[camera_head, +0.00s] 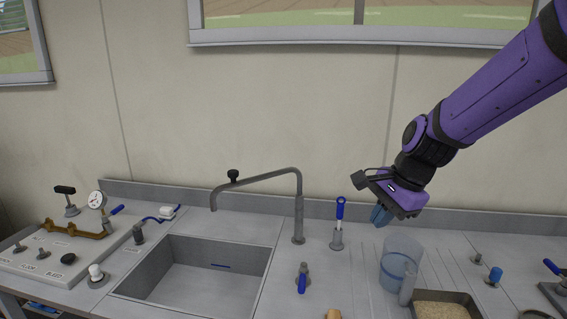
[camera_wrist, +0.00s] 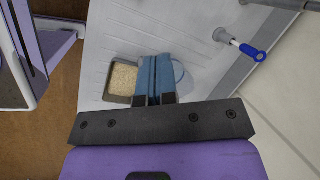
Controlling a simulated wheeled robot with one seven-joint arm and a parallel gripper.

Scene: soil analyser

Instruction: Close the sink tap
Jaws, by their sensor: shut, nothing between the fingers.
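The sink tap (camera_head: 299,215) is a grey post with a long spout reaching left over the grey sink (camera_head: 170,285). No stream shows under the spout. A blue-handled valve (camera_head: 339,230) stands right of the post with its handle upright; it also shows in the wrist view (camera_wrist: 245,48). A second blue-handled valve (camera_head: 302,278) stands in front of the post, its handle pointing down toward the front. I cannot tell which valve works the tap. My gripper (camera_head: 381,215) is shut and empty, above the counter right of both valves; its blue fingers show in the wrist view (camera_wrist: 155,75).
A clear jug (camera_head: 401,258) with water stands below my gripper, beside a tray of grain (camera_head: 445,298). A panel with a gauge (camera_head: 97,200) and knobs lies left of the sink. A wall with windows closes the back.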

